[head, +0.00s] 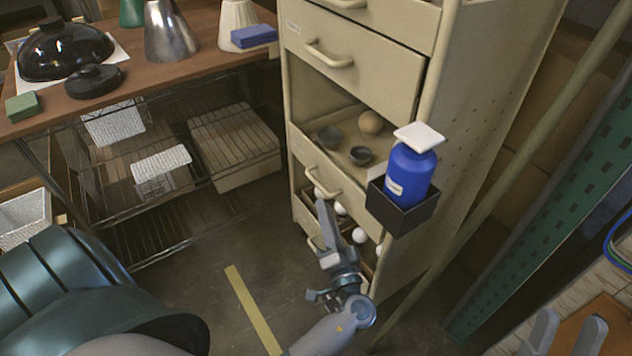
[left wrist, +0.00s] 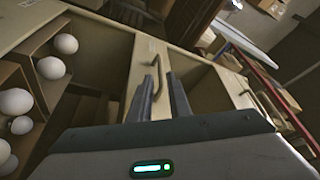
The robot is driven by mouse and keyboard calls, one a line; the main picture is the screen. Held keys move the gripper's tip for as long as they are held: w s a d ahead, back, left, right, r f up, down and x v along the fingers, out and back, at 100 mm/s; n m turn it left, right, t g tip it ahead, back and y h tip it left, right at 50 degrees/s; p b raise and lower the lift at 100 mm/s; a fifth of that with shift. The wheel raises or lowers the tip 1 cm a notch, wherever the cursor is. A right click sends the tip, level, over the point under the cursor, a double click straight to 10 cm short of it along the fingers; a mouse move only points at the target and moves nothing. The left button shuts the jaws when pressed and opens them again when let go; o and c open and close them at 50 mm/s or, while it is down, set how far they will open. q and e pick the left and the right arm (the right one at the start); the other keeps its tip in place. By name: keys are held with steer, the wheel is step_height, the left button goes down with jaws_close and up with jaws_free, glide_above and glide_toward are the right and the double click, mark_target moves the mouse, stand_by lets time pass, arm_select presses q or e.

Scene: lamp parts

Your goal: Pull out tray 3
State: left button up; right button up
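The beige drawer cabinet (head: 470,100) stands at the centre of the head view. Its drawer labels are too small to read, so I cannot tell which is tray 3. My left gripper (head: 323,208) is at the lower drawers, with its fingertips close to a curved drawer handle (head: 321,182). In the left wrist view my left fingers (left wrist: 163,85) point at a beige drawer front, with a dark handle (left wrist: 157,68) between their tips. Whether they grip it is unclear. My right gripper (head: 567,335) is at the bottom right, its fingers apart and empty.
A drawer holds small dark bowls (head: 360,155) and a round tan ball (head: 371,122). White balls (head: 359,235) lie lower down. A blue bottle (head: 409,172) sits in a black holder (head: 402,212) on the cabinet's side. A wooden bench (head: 150,75) stands left.

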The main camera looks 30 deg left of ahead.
mark_target(316, 180)
arm_select(q)
steer(key=x, duration=0.9)
steer(key=shift+w+a, duration=0.1)
steer(key=shift+a, duration=0.1)
jaws_close()
